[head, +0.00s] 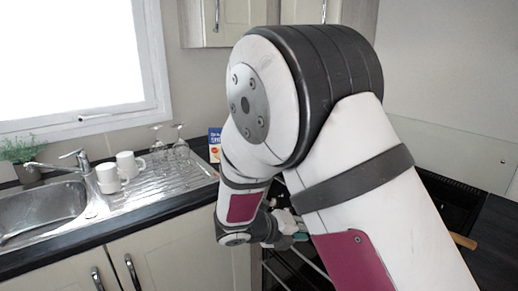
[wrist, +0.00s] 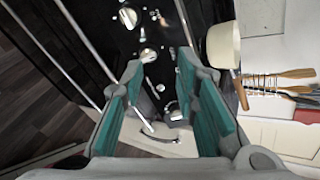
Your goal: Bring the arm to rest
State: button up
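My arm (head: 340,150) fills the middle and right of the head view, bent at a large joint with the forearm hanging down behind it. My gripper (wrist: 160,75) shows in the wrist view with its two teal-padded fingers spread apart and nothing between them. In the head view only a small part of it shows beside the cooker front, mostly hidden by my arm. Beyond the fingers is a black cooker front (wrist: 95,35) with several shiny knobs.
A white pot (wrist: 222,45) and wooden utensils (wrist: 285,78) lie to the right in the wrist view. In the head view, a sink (head: 45,212), two white mugs (head: 128,165) and upturned glasses stand on the left counter. Dark wooden floor (wrist: 40,115) is clear.

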jog(key=s+d+r+m+g+y+p, duration=0.1)
jog(key=s+d+r+m+g+y, duration=0.1)
jog(key=s+d+r+m, duration=0.5)
jog(key=s+d+r+m+g+y+p, duration=0.1)
jog(key=s+d+r+m+g+y, duration=0.1)
jog(key=s+r+m, duration=0.7)
jog(key=s+a+r+m+t+y, duration=0.1)
jog(key=s+r+m+y, duration=0.1)
jog(key=s+m, duration=0.6)
jog(key=s+a+r+m+t+y+p, duration=0.1)
jog(key=s+m+y, duration=0.3)
jog(key=s+m, duration=0.4)
jog(key=r+m, duration=0.1)
jog(key=m, duration=0.5)
jog(key=shift+s+a, duration=0.25)
jog(key=shift+a, duration=0.1)
